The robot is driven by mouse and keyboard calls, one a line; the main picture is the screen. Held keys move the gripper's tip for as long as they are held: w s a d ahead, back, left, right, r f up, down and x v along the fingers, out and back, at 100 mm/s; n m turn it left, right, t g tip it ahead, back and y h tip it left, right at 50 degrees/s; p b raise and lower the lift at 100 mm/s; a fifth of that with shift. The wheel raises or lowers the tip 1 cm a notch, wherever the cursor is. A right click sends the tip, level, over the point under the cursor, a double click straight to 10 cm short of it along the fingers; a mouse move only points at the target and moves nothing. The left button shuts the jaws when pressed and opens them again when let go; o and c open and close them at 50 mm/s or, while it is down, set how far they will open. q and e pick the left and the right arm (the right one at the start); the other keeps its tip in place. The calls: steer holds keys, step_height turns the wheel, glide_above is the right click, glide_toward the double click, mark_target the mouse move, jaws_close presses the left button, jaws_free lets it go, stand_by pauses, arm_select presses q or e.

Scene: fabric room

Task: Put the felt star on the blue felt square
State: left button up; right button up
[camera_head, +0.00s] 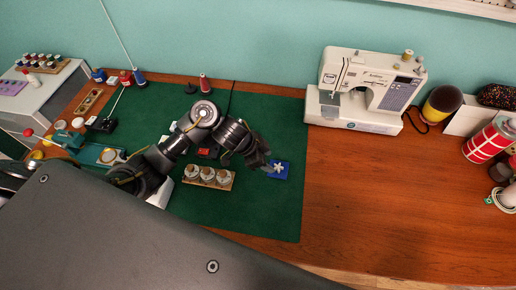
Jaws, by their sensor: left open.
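The blue felt square (284,174) lies flat on the green mat, right of the middle. The white felt star (278,168) shows over the square, near its upper left part; whether it rests flat on the square or is slightly raised I cannot tell. My left gripper (268,167) is just left of the star, pointing down and right, with its tips close to the star. It is open. Its dark fingers are small in view, and contact with the star is not clear. My right gripper is not in view.
A green mat (270,220) covers the left of the wooden table (400,220). A wooden holder with several round white pieces (208,177) stands left of the square. A sewing machine (365,90) stands at the back right. The table's middle right is clear.

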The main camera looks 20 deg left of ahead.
arm_select(q)
steer(key=p+v, duration=0.1)
steer(key=v, duration=0.6)
steer(key=shift+p, duration=0.3)
